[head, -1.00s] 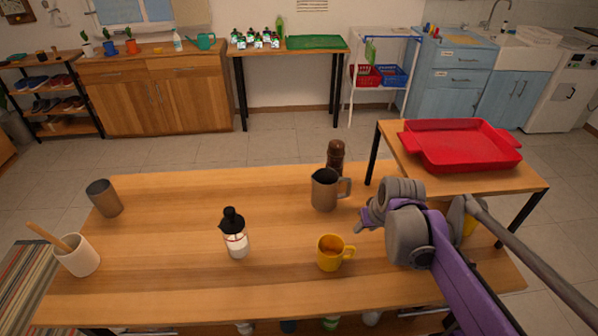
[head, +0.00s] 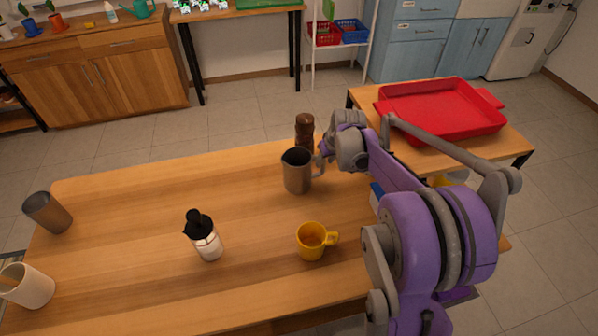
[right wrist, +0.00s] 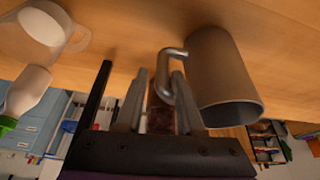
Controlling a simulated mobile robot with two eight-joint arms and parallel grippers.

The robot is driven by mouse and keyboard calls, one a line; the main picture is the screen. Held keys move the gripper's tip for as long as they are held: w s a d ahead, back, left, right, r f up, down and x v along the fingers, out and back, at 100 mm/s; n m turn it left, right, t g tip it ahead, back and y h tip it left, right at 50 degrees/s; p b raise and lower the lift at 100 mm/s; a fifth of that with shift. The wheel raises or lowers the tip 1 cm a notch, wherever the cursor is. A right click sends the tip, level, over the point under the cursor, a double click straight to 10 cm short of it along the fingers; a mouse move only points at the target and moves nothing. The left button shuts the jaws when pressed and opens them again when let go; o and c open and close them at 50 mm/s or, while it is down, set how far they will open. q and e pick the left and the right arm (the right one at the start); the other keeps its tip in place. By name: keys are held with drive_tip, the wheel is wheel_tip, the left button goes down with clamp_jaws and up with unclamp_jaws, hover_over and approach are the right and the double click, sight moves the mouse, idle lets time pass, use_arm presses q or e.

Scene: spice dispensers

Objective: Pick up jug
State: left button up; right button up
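The jug (head: 297,173) is a grey metal vessel with a handle on its right. It stands upright on the wooden table, near the far edge. My right gripper (head: 326,150) is at the handle side of the jug in the head view. In the right wrist view the jug (right wrist: 226,70) is right of the fingers. My right gripper (right wrist: 160,80) is open there, with the jug's handle (right wrist: 171,66) at the gap between its fingers. I cannot tell whether they touch the handle. My left gripper is not in view.
A brown mill (head: 304,131) stands just behind the jug. A yellow mug (head: 312,240) and a black-capped bottle (head: 204,237) stand nearer. A grey cup (head: 48,212) and a pale cup (head: 26,285) are at left. A red tray (head: 440,109) lies on the side table.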

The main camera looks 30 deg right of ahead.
drive_tip(key=x, duration=0.4)
drive_tip(key=shift+w+a+f, duration=0.1)
drive_tip(key=shift+w+f, duration=0.15)
drive_tip(key=shift+f, duration=0.1)
clamp_jaws()
drive_tip(key=shift+r, duration=0.1)
idle(1.0)
